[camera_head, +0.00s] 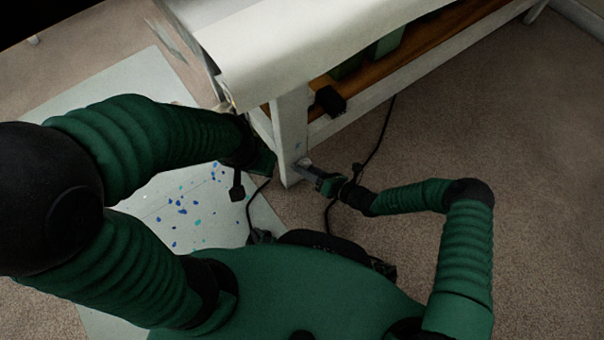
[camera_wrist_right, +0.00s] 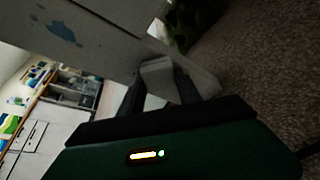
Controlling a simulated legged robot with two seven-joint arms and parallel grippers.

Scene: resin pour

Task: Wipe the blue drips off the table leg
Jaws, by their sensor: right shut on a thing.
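The white table leg (camera_head: 290,120) stands near the middle of the head view. A faint blue drip mark (camera_head: 297,147) shows on its lower part. In the right wrist view the leg's pale face (camera_wrist_right: 95,50) fills the upper left, with blue drips (camera_wrist_right: 62,32) on it. My right gripper (camera_head: 311,169) is low beside the leg, shut on a pale wiping pad (camera_wrist_right: 157,78), which is close to the leg; contact is unclear. The drips lie apart from the pad in the wrist view. My left gripper (camera_head: 262,163) is left of the leg, its fingers unclear.
A pale sheet (camera_head: 185,225) with blue and teal spots lies on the carpet at left. A white cover (camera_head: 300,45) drapes the tabletop. A wooden lower shelf (camera_head: 420,45) holds a green container (camera_head: 387,42). Black cables (camera_head: 381,135) run near my right gripper. Carpet is clear at right.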

